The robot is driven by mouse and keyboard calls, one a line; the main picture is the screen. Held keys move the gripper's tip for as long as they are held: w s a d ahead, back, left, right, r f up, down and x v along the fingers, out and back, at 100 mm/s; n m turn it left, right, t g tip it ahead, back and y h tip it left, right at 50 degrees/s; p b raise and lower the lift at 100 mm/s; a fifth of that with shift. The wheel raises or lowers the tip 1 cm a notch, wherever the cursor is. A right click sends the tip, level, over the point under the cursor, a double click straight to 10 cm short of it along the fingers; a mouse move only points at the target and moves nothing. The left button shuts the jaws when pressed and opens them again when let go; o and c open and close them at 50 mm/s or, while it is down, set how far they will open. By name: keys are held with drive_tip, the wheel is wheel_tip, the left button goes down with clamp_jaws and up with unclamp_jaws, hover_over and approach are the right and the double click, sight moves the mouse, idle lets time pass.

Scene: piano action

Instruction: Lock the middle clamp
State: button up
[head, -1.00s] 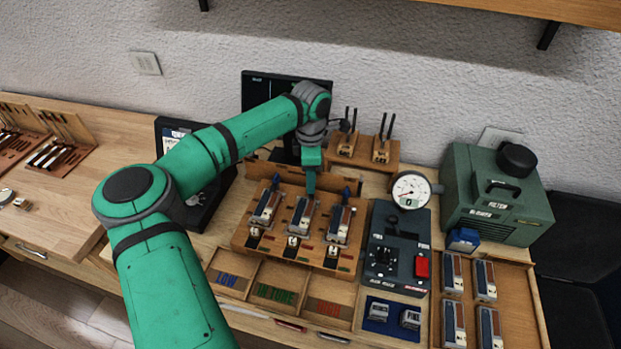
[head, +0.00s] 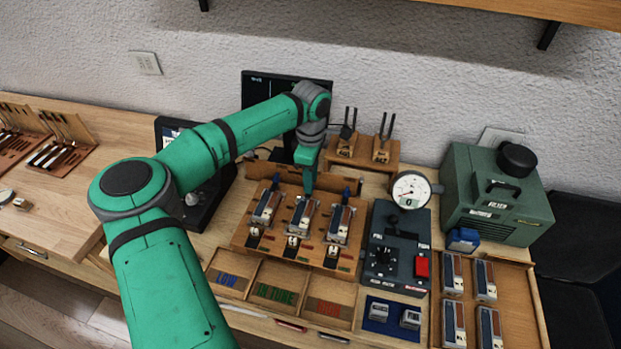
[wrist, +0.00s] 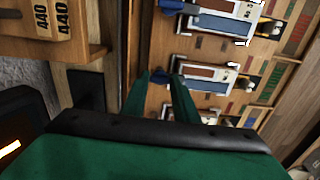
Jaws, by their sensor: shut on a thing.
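The wooden clamp rack (head: 262,237) holds three reed units side by side. My gripper (head: 309,188) is at the back end of the middle unit (head: 301,216), pointing down. In the wrist view my gripper's green fingers (wrist: 161,78) are close around the blue lever of the middle clamp (wrist: 180,80), which is mostly hidden between and behind them. The middle unit (wrist: 208,77) lies just beyond the fingertips. The blue levers of the left clamp (head: 276,182) and the right clamp (head: 347,191) stand free in the head view.
A black meter box (head: 398,250) and a round gauge (head: 411,190) stand right of the rack. Behind it are a small wooden stand with tuning forks (head: 364,148) and a dark screen (head: 262,90). Sorting trays (head: 275,283) lie in front. A green blower (head: 497,195) is at right.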

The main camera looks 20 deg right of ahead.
drive_tip(key=shift+a, duration=0.1)
drive_tip(key=o, duration=1.1)
drive_tip(key=shift+w, duration=0.1)
drive_tip(key=shift+c, duration=0.2)
wheel_tip(320, 180, up, 11)
drive_tip(key=shift+s, duration=0.2)
drive_tip(key=shift+f, duration=0.15)
